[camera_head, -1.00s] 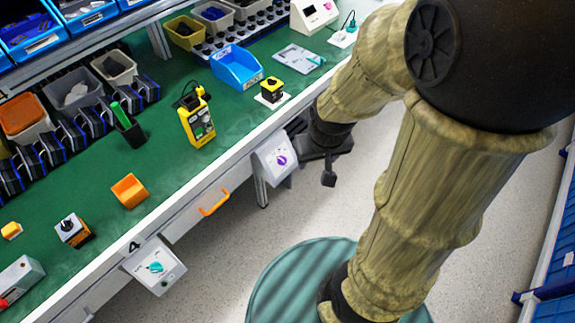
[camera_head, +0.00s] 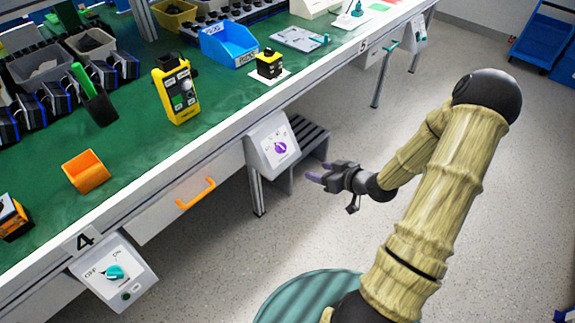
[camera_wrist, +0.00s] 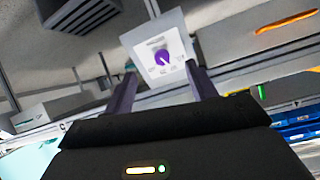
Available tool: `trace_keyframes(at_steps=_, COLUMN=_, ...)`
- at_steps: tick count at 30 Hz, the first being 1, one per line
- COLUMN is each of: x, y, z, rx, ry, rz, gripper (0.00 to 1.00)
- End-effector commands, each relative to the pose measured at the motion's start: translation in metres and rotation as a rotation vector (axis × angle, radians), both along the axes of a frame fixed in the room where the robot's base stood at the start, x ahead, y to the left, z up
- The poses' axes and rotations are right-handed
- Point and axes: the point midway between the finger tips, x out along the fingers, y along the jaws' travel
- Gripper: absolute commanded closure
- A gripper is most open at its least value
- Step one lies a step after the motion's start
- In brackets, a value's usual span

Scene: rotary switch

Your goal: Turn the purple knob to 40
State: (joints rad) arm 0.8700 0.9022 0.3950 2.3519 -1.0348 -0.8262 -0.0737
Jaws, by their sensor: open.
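The purple knob (camera_head: 280,147) sits on a white, tilted panel (camera_head: 262,142) fixed under the front edge of the workbench. In the wrist view the purple knob (camera_wrist: 162,57) is ahead of my gripper, between and beyond the fingers, on its white panel (camera_wrist: 150,36). The numbers around the knob are too small to read. My gripper (camera_head: 314,172) is to the right of the panel, apart from it, with its purplish fingers pointing left towards it. In the wrist view my gripper (camera_wrist: 163,92) is open and empty.
A teal knob (camera_head: 114,272) is on another panel at lower left, marked OFF and ON. An orange handle (camera_head: 196,194) is on a drawer left of the purple knob's panel. A grey slatted step (camera_head: 300,150) stands behind the panel. The floor around my arm is clear.

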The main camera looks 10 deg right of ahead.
Motion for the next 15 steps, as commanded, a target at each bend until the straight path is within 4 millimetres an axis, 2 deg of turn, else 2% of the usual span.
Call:
trace_keyframes(at_steps=1, x=0.000, y=-0.004, z=-0.027, rx=0.060, ry=-0.053, rz=-0.006, gripper=0.43)
trace_keyframes(at_steps=4, x=0.000, y=-0.009, z=-0.042, rx=0.168, ry=-0.179, rz=-0.012, gripper=0.43)
trace_keyframes(at_steps=9, x=-0.005, y=-0.018, z=-0.047, rx=0.295, ry=-0.344, rz=-0.026, gripper=0.43)
trace_keyframes(at_steps=15, x=-0.007, y=-0.021, z=-0.041, rx=0.328, ry=-0.392, rz=-0.029, gripper=0.43)
